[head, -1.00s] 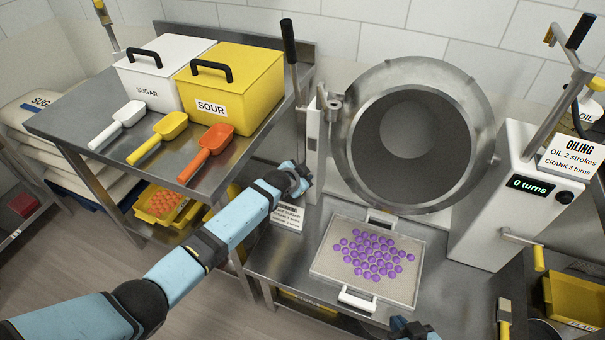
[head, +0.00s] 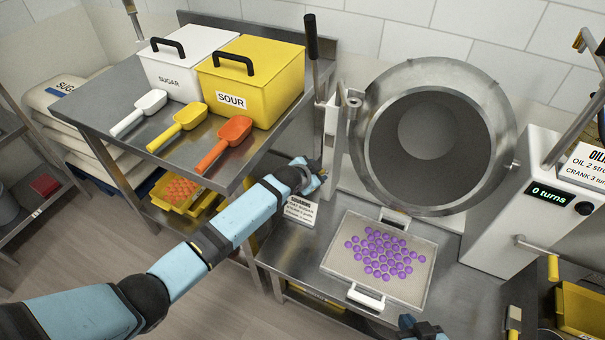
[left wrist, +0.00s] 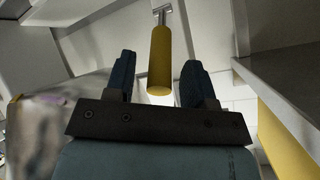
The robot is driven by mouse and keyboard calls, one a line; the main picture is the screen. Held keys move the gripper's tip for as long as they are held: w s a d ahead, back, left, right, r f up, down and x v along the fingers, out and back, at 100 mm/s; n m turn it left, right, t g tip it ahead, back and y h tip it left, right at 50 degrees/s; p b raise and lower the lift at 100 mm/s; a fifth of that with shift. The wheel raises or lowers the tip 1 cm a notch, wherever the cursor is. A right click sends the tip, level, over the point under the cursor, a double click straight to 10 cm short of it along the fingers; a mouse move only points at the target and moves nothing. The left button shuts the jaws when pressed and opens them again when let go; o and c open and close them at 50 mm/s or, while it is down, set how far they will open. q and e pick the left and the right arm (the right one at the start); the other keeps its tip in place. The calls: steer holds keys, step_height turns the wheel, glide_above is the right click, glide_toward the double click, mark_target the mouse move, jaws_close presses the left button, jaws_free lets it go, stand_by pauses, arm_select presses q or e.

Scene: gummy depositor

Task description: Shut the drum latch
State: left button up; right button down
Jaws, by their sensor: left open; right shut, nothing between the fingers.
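The steel drum (head: 502,120) stands with its round mouth open toward me. A bracket (head: 353,104) joins its left rim near a white post (head: 331,135). My left gripper (head: 314,172) is low beside this post, its fingers small in the head view. In the left wrist view, the left gripper (left wrist: 158,62) is open, with a yellow handle (left wrist: 160,55) on a metal mount between its fingers in the picture. I cannot tell whether they touch it, or whether it is the latch. My right gripper (head: 418,326) is shut and empty at the bottom edge, partly cut off.
A tray (head: 338,262) of purple gummies lies below the drum. A side table holds a sugar bin (head: 165,72), a sour bin (head: 270,75) and scoops. A tall black-handled lever (head: 312,38) rises by the post. The oiling unit (head: 505,225) stands at right.

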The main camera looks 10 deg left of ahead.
arm_select(q)
steer(key=p+v, duration=0.1)
steer(key=v, duration=1)
steer(key=shift+s, duration=0.1)
